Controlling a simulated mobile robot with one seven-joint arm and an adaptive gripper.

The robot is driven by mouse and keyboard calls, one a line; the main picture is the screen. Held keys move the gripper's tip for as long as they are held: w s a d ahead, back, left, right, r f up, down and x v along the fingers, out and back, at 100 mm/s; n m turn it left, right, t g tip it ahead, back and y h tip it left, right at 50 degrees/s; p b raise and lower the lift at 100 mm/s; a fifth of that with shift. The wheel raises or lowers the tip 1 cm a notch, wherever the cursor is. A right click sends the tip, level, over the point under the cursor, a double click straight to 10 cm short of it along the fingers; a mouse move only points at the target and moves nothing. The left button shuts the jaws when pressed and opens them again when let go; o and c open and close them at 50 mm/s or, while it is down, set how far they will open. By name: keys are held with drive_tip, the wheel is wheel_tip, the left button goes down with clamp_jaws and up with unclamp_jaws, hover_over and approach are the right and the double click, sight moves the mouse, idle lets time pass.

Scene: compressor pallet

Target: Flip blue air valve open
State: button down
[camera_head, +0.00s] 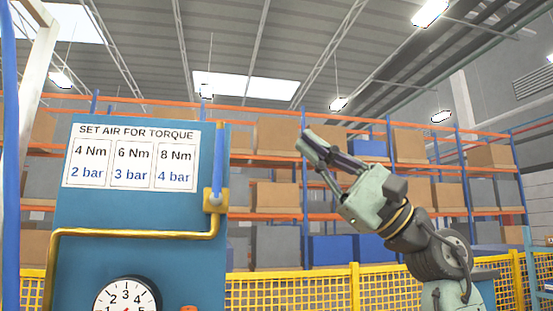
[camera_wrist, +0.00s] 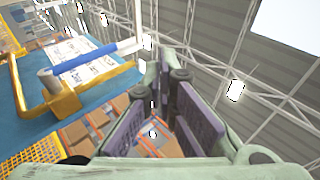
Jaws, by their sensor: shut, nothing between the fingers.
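The blue air valve has a blue lever (camera_head: 218,158) that stands upright above a brass-yellow valve body (camera_head: 215,201) at the right edge of the blue panel (camera_head: 130,212). In the wrist view the blue lever (camera_wrist: 95,58) runs slantwise from the valve body (camera_wrist: 62,103) towards the fingertips. My gripper (camera_head: 304,142) is shut and empty, raised to the right of the lever in the head view. Its fingers also show in the wrist view (camera_wrist: 165,68), apart from the lever as far as I can tell.
A yellow pipe (camera_head: 135,235) runs across the panel to the valve. A torque sign (camera_head: 131,156) and a dial gauge (camera_head: 126,297) are on the panel. Yellow mesh fencing (camera_head: 300,292) and shelves of boxes stand behind. The space between my gripper and the lever looks clear.

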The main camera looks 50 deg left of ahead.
drive_tip(key=w+d, duration=0.1)
drive_tip(key=w, duration=0.1)
drive_tip(key=shift+w+d+f, duration=0.15)
drive_tip(key=shift+w+d, duration=0.2)
drive_tip(key=shift+y, duration=0.3)
